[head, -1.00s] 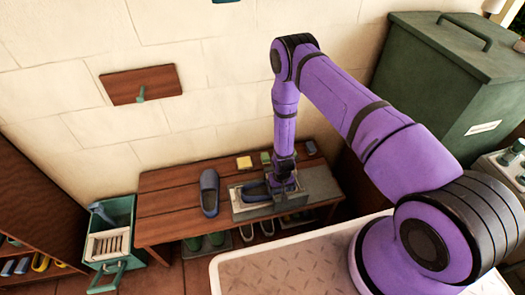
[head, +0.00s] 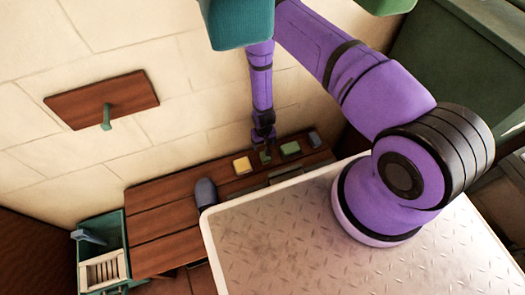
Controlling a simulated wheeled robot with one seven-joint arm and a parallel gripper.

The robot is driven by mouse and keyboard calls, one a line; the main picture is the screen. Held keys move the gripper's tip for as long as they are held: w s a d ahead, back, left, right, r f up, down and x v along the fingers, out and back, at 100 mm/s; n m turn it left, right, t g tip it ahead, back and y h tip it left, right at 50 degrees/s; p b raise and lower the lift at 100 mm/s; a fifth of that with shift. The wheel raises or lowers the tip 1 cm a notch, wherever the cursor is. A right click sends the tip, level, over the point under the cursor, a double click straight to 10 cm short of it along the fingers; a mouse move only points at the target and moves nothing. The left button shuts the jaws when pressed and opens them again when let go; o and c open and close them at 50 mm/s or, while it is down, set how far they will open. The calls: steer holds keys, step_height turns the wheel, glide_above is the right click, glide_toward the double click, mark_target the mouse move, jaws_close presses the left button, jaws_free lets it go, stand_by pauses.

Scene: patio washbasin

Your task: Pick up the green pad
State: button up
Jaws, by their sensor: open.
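Two green pads lie on the wooden bench (head: 160,222) by the wall. A darker green pad (head: 265,157) is right below my gripper (head: 264,143), and a lighter green pad (head: 290,147) lies just to its right. My gripper points down at the back of the bench, open, with nothing seen in it. Its fingertips are small and dark here, and I cannot tell whether they touch the darker pad.
A yellow pad (head: 242,165) lies left of the green ones and a blue-grey pad (head: 314,138) right. A blue shoe (head: 206,193) is on the bench. A teal crate (head: 100,255) stands at lower left. A teal object (head: 240,25) hangs into view at the top.

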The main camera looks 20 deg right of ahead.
step_height(320, 180, down, 5)
steer(key=shift+r, duration=0.1)
steer(key=f, duration=0.3)
steer(key=s+f, duration=0.1)
steer(key=shift+d+f, duration=0.2)
steer(key=shift+d, duration=0.1)
steer(key=shift+w+f, duration=0.1)
steer(key=shift+f, duration=0.4)
steer(key=shift+c, duration=0.4)
steer(key=c, duration=1)
steer(key=shift+r, duration=0.15)
steer(key=shift+r, duration=4.85)
